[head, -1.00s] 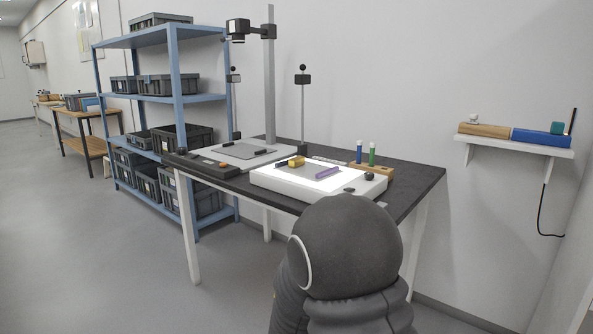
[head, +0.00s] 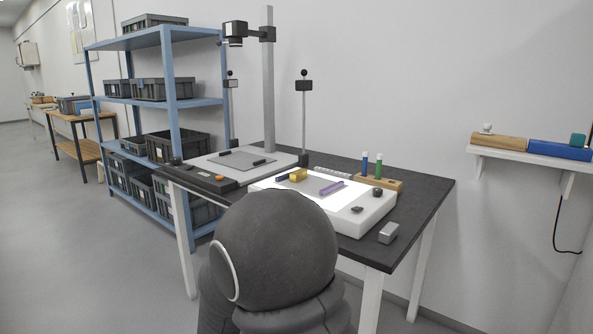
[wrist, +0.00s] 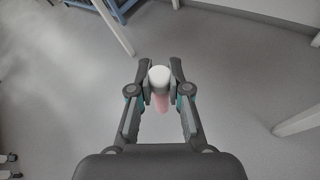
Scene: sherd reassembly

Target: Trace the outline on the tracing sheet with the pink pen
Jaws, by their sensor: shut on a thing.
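My gripper (wrist: 160,80) is shut on the pink pen (wrist: 161,102) in the wrist view. The pen's white end (wrist: 160,75) shows between the fingertips and its pink part points back toward the palm. Grey floor lies below it. The gripper is hidden in the head view behind my dark arm. The white light panel (head: 372,212) lies on the dark table, with a brightly lit top. A purple bar (head: 331,188) and a yellow block (head: 299,175) are on it. I cannot make out the outline on the tracing sheet.
A pen block (head: 390,184) holds a blue pen (head: 365,164) and a green pen (head: 379,168) behind the panel. A grey block (head: 389,232) sits near the table's right edge. A copy stand (head: 268,90) rises at the back. A blue shelf rack (head: 172,100) stands left.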

